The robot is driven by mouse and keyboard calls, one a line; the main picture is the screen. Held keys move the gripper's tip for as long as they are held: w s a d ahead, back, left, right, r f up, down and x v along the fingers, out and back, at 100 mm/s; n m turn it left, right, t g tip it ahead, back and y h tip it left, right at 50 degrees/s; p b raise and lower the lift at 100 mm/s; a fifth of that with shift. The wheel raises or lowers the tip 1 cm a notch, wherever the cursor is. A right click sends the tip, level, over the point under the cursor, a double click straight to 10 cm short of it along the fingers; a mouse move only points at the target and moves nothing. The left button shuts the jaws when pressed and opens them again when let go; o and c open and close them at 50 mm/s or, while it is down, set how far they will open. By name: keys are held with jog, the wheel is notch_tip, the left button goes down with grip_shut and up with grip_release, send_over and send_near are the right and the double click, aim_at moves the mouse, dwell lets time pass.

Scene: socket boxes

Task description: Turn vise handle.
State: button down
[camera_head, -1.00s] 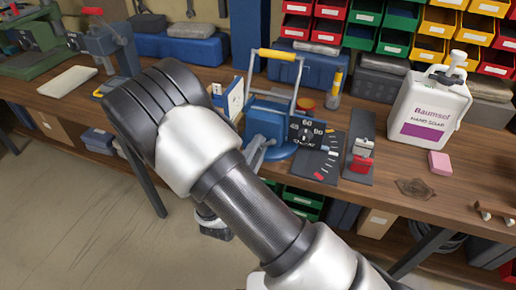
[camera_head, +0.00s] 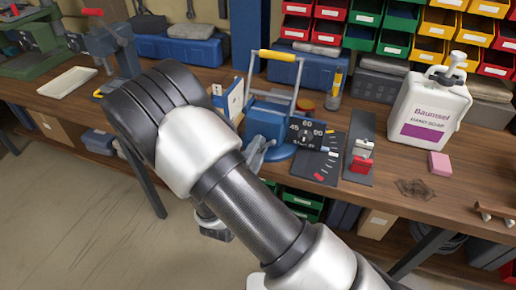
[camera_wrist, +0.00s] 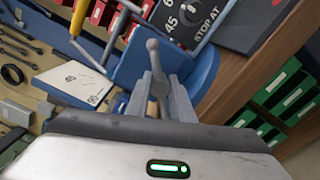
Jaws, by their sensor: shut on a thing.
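The blue vise (camera_head: 264,124) stands on a round blue base on the workbench. It also shows in the wrist view (camera_wrist: 200,72). Its grey bar handle (camera_wrist: 152,46) has a rounded end and rises between my fingers. My gripper (camera_wrist: 160,90) is shut on this handle, one finger on each side.
A yellow-topped lever frame (camera_head: 277,56) rises just behind the vise. A soap jug (camera_head: 430,112) and a pink block (camera_head: 439,163) are to the right. Colored bins line the back. The bench front edge is close to my arm.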

jog(key=c, duration=1.6)
grip_release()
jog(key=shift+s, duration=0.1)
jog(key=shift+o, duration=0.2)
jog(key=v, duration=1.7)
jog(key=shift+s, duration=0.2)
